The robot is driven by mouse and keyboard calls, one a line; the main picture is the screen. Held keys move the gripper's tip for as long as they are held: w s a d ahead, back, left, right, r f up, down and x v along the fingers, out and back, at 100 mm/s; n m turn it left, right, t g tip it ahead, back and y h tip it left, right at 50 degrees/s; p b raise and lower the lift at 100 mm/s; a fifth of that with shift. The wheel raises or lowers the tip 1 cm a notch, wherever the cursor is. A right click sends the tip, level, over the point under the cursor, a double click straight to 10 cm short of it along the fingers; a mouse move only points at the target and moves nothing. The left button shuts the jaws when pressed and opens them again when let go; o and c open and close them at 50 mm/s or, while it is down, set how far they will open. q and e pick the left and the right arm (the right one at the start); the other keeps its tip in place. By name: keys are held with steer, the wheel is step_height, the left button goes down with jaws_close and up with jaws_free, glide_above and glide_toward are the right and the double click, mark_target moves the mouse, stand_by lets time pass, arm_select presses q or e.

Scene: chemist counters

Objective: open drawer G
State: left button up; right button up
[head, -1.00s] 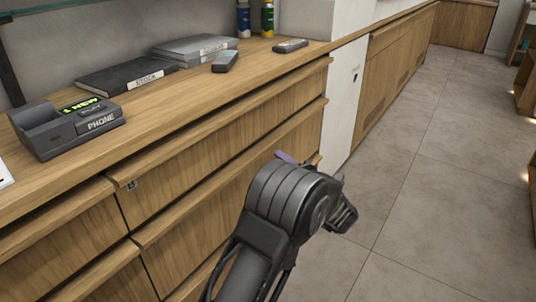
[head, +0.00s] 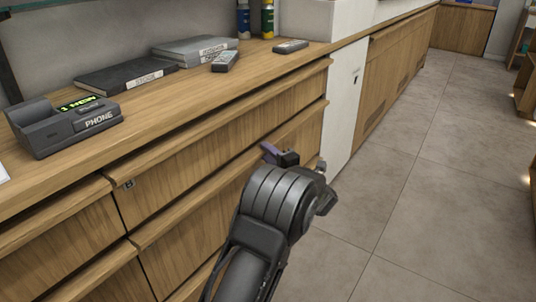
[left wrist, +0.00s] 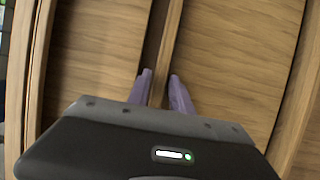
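Wooden drawer fronts with protruding top lips fill the counter's face. A small tag (head: 129,183) sits on the upper drawer front (head: 215,150); its letter is too small to read, so I cannot tell which front is G. My left gripper (head: 280,155) is at the lip of the lower drawer (head: 185,250), near its right end. In the left wrist view its two purple fingers (left wrist: 160,82) stand apart, open, one on each side of the wooden lip (left wrist: 169,35). Contact with the lip is unclear. The drawers look closed. My right gripper is out of view.
On the countertop are a phone (head: 66,123), a black binder (head: 122,75), a grey binder (head: 192,50), two small dark devices and two bottles. A white panel (head: 345,105) and more cabinets continue to the right. The tiled floor (head: 430,200) beside my arm is clear.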

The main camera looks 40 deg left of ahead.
arm_select(q)
jaws_close()
stand_by(1.1)
